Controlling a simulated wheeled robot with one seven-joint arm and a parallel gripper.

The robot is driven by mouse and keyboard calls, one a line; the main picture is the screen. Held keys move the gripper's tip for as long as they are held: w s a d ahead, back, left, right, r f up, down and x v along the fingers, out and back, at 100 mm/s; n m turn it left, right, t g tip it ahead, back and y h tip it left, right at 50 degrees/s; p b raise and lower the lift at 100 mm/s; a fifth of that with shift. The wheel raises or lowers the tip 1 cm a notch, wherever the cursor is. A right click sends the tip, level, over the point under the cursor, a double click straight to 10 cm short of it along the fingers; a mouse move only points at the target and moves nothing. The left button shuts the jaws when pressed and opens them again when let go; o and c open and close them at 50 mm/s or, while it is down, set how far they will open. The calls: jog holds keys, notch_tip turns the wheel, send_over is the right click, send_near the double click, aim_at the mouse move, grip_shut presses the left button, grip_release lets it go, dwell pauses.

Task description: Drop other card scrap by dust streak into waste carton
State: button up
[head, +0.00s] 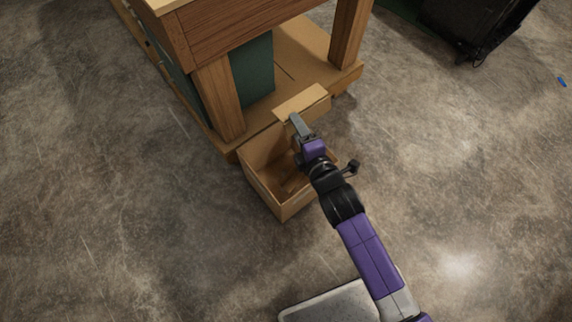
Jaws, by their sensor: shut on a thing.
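The waste carton (262,190) is an open brown box on the floor, beside the wooden bench's lower shelf. My gripper (295,119) is over the far part of the carton and is shut on a pale tan card scrap (299,103). The scrap sits at the fingertips, above or close to the carton's far rim; the exact gap cannot be told. My wrist hides part of the carton's right side and inside. Brown shapes show on the carton's floor, too dim to tell apart. No dust streak can be clearly made out.
The wooden bench (222,100) with thick legs and a low shelf stands just behind the carton. A dark green panel (254,72) is under it. A black object (470,30) stands at the top right. A small blue piece (562,81) lies far right. The concrete floor around is mostly clear.

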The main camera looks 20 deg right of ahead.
jog(key=w+f+b, duration=0.2)
jog(key=f+b, duration=0.9)
jog(key=f, duration=0.1)
jog(key=w+a+f+b, duration=0.1)
jog(key=w+f+b, duration=0.1)
jog(key=f+b, duration=0.9)
jog(key=shift+w+a+f, duration=0.15)
jog(key=shift+w+f, duration=0.2)
jog(key=shift+f, duration=0.3)
notch_tip(320, 180, down, 6)
jog(key=b, duration=0.6)
jog(key=o, duration=1.4)
jog(key=shift+c, duration=0.2)
jog(key=shift+r, duration=0.1)
jog(key=p+v, duration=0.4)
jog(key=v, duration=0.3)
jog(key=shift+s, duration=0.4)
